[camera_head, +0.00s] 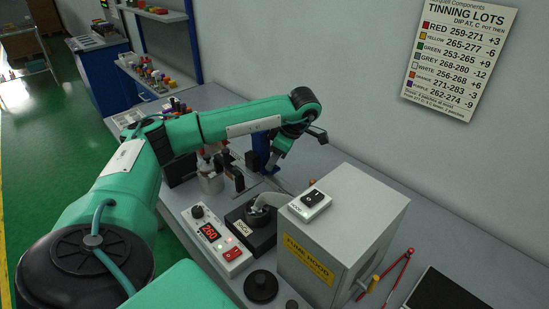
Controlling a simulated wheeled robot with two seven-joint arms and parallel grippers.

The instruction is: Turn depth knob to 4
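No dial marked depth can be read in this view. A small control box (215,241) on the bench has a dark knob (197,211), a red display reading 260 and a red rocker switch (233,254). Any scale at the knob is too small to read. My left arm reaches in from the left across the bench. My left gripper (272,166) points down behind the solder pot (249,238), apart from the control box. Its fingertips are too small and dark to tell whether they are open. My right gripper is not in view.
A grey fume hood box (350,225) with a switch box (310,204) on top stands right of the pot. A black round piece (261,286) lies in front. Red-handled pliers (390,275) lie at right. A tinning chart (459,57) hangs on the wall.

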